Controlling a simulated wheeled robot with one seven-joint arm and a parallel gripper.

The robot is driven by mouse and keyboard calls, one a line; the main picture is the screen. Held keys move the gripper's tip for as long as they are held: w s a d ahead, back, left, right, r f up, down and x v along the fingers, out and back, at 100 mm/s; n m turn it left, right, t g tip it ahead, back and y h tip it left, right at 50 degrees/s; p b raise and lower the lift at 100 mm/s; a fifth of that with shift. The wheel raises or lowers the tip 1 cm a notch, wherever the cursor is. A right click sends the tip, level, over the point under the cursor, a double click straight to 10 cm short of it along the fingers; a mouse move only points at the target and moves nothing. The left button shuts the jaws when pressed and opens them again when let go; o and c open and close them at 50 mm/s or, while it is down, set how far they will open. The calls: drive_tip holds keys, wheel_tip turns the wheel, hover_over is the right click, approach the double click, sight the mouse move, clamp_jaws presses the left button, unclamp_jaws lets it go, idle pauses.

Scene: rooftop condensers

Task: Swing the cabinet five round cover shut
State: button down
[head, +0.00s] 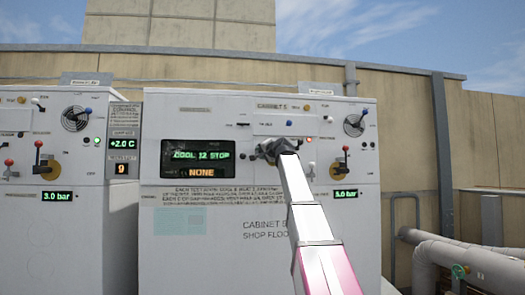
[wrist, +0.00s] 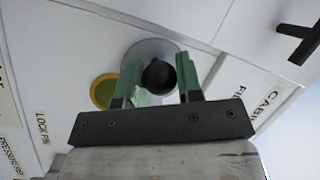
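Cabinet five (head: 215,230) is the pale grey cabinet in the middle of the head view, marked "CABINET 5". In the wrist view its grey round cover (wrist: 136,55) has a black ball knob (wrist: 158,76). A yellow-green round spot (wrist: 103,92) shows beside the cover, partly overlapped by it; the cover is not centred over it. My gripper (wrist: 161,82) has its green fingers on both sides of the knob, seeming to touch it. In the head view my gripper (head: 268,151) is at the cabinet front and hides the cover.
A green-lit display (head: 200,158) is left of my gripper. A red-knobbed lever (head: 345,158) and a fan dial (head: 354,124) are to the right. A neighbouring cabinet (head: 60,240) stands at left. Thick pipes (head: 465,255) run at lower right. A black handle (wrist: 300,42) shows in the wrist view.

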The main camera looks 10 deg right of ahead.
sight(262, 162)
drive_tip(key=shift+d+f+n, duration=0.1)
drive_tip(key=shift+f+n, duration=0.1)
drive_tip(key=shift+n, duration=0.1)
idle(0.5)
drive_tip(key=shift+d+f+n+g+h, duration=0.4)
drive_tip(key=shift+f+n, duration=0.3)
drive_tip(key=shift+n, duration=0.4)
drive_tip(key=n, duration=0.1)
drive_tip(key=d+f+n+g, duration=0.1)
drive_tip(key=n, duration=0.1)
drive_tip(key=shift+d+f+h, duration=0.3)
drive_tip(key=shift+h, duration=0.1)
drive_tip(key=d+n+h, duration=0.1)
drive_tip(key=d+f+n, duration=0.1)
drive_tip(key=n, duration=0.1)
drive_tip(key=shift+d+g+h, duration=0.15)
drive_tip(key=shift+g+h, duration=0.25)
drive_tip(key=shift+d+n+h, duration=0.6)
drive_tip(key=shift+d+n, duration=0.35)
drive_tip(key=shift+n, duration=0.25)
drive_tip(key=c, duration=0.8)
unclamp_jaws()
